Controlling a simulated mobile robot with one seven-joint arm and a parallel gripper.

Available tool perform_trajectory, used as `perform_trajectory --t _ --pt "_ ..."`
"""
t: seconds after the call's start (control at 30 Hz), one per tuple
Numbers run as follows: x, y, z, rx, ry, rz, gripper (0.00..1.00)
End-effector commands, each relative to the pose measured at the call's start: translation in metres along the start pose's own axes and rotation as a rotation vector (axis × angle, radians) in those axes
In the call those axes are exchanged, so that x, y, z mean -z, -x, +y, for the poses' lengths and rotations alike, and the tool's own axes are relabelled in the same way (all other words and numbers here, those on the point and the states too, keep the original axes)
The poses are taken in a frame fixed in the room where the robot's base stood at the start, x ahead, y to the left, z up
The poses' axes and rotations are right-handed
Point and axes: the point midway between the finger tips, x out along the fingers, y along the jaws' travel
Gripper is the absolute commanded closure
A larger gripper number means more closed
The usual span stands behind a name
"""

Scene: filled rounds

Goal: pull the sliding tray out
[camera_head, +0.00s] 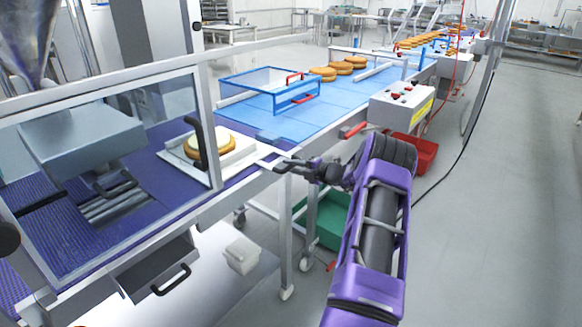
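The sliding tray appears to be the pale flat tray (236,160) on the purple belt, at the right end of the clear guard. A golden round (208,150) with a white filling on top lies on it. A pale bar reaches from the tray's right side towards my gripper (279,163). My gripper is dark, at the end of my purple arm, and its fingertips are at or very near the end of that bar. The fingers are small and seen from behind, so I cannot tell whether they are closed on it.
A clear guard (120,165) with a black upright handle (201,135) stands beside the tray. A blue-framed box (268,90) and several rounds (345,68) are on the blue belt. A control box (401,104) stands right of the belt. Grey floor (490,220) is open at right.

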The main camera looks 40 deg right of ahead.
Motion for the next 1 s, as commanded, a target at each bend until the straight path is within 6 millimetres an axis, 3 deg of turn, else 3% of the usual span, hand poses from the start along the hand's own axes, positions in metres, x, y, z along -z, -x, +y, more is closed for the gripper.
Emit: perform_trajectory --t 0.03,0.17,0.57,0.67,1.0 --pt "-0.005 0.002 0.003 -0.002 0.004 -0.011 0.69" --pt "-0.004 0.002 0.002 -0.001 0.003 -0.008 0.48" --pt "-0.003 0.01 0.001 0.0 0.001 -0.006 0.48" --pt "-0.003 0.025 0.002 0.0 0.0 -0.006 0.48" --pt "-0.003 0.108 0.002 0.0 0.002 -0.009 0.48"
